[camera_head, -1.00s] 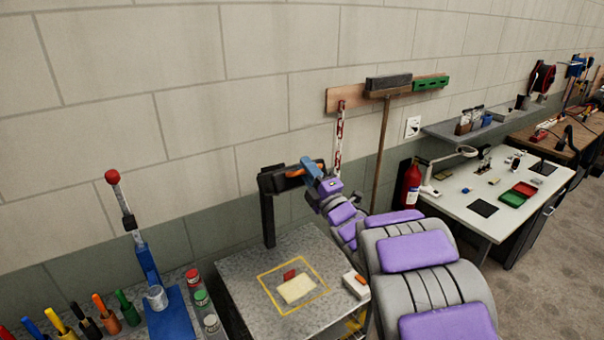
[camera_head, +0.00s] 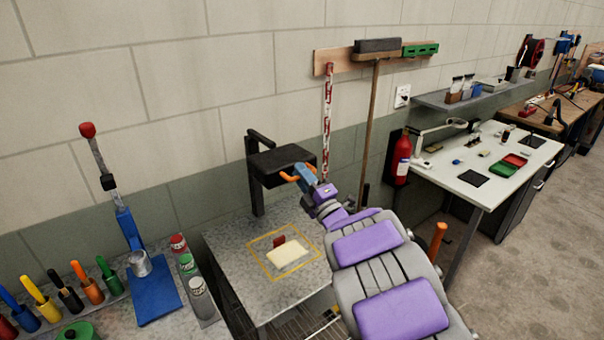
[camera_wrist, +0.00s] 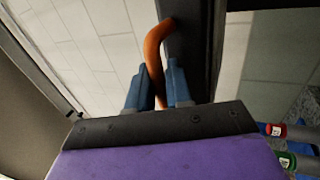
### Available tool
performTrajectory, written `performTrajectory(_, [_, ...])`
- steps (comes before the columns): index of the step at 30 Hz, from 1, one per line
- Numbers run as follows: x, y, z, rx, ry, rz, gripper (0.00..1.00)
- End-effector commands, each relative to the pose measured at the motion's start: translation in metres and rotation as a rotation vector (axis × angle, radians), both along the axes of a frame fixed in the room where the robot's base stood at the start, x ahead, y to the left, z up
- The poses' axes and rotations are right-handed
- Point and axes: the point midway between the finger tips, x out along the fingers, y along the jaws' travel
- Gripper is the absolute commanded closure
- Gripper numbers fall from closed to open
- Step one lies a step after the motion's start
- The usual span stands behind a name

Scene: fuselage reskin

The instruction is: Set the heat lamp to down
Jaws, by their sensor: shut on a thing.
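The heat lamp (camera_head: 274,166) is a black box-shaped head on a black post above a grey speckled table. Its orange handle (camera_head: 290,178) sticks out at the front of the head. My gripper (camera_head: 301,174) has blue fingers at that handle. In the wrist view, my gripper (camera_wrist: 158,85) is shut on the curved orange handle (camera_wrist: 153,50), with a finger on each side. The lamp head stands over the table, above a yellow square outline holding a cream block (camera_head: 287,254) and a small red piece (camera_head: 279,240).
A blue lever press (camera_head: 128,225) and several coloured-handled tools stand at the left. A white bench (camera_head: 490,160) and a red extinguisher (camera_head: 402,160) are to the right. A broom and a red-white chain hang on the wall behind.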

Motion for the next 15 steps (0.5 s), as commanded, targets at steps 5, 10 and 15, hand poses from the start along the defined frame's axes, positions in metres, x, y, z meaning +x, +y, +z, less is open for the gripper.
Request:
performTrajectory(5, [0.0002, -0.0001, -0.0018, 0.000, 0.002, -0.001, 1.00])
performTrajectory(10, [0.0002, -0.0001, -0.0016, 0.001, 0.002, -0.001, 1.00])
performTrajectory(15, [0.0000, -0.0001, -0.0013, 0.001, 0.002, -0.001, 0.68])
